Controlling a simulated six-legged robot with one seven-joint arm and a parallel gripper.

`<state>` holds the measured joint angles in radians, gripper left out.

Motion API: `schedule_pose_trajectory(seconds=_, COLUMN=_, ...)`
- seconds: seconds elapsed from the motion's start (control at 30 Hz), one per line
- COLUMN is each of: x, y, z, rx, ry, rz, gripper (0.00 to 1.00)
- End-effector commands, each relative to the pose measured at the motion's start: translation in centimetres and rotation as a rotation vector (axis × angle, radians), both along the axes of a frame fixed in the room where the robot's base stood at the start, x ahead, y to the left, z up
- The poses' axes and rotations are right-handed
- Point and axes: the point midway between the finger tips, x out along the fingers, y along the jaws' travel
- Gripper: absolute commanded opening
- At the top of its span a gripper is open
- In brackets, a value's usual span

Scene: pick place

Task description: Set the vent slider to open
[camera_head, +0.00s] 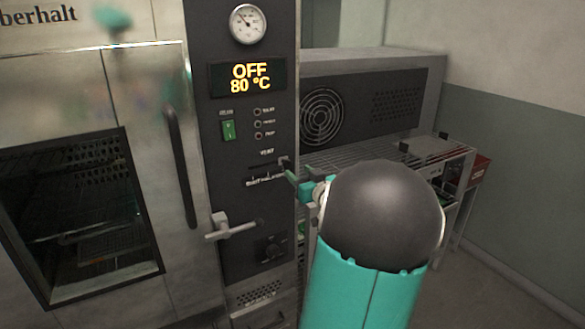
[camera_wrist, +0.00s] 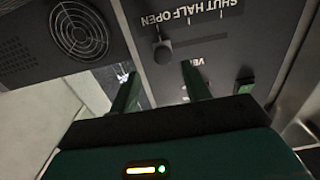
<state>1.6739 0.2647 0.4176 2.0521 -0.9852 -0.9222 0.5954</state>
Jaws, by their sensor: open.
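The vent slider's dark knob (camera_wrist: 163,52) stands at the OPEN end of its marked track in the wrist view, where the panel appears upside down. In the head view the knob (camera_head: 284,161) is at the right end of the slot, under the word VENT. My gripper (camera_wrist: 160,70) is open and empty, its two green fingers pointing at the panel on either side of the knob's line. The knob appears just beyond the fingertips; contact is not visible. In the head view my gripper (camera_head: 291,178) is just below and right of the knob, partly hidden by my arm.
The dark control panel (camera_head: 228,130) carries a display reading OFF 80 °C, a green switch (camera_head: 228,130) and a dial. A door handle (camera_head: 232,228) sticks out below left. A wire shelf and a grey unit with a fan grille (camera_head: 322,117) stand at the right.

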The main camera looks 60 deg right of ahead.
Motion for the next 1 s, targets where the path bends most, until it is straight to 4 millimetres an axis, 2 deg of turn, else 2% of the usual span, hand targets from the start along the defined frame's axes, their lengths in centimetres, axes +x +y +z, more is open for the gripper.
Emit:
schedule_pose_trajectory(seconds=0.1, x=-2.3, y=1.4, z=0.0, rx=-0.001, ry=0.003, rz=-0.002, gripper=0.47)
schedule_pose_trajectory(seconds=0.33, x=-5.2, y=3.1, z=0.0, rx=-0.001, ry=0.001, rz=-0.001, gripper=0.47)
schedule_pose_trajectory(seconds=0.5, x=-5.7, y=3.4, z=0.0, rx=0.001, ry=-0.001, rz=-0.001, gripper=0.47)
schedule_pose_trajectory(seconds=1.0, x=-5.7, y=3.4, z=0.0, rx=0.001, ry=-0.001, rz=-0.001, gripper=0.47)
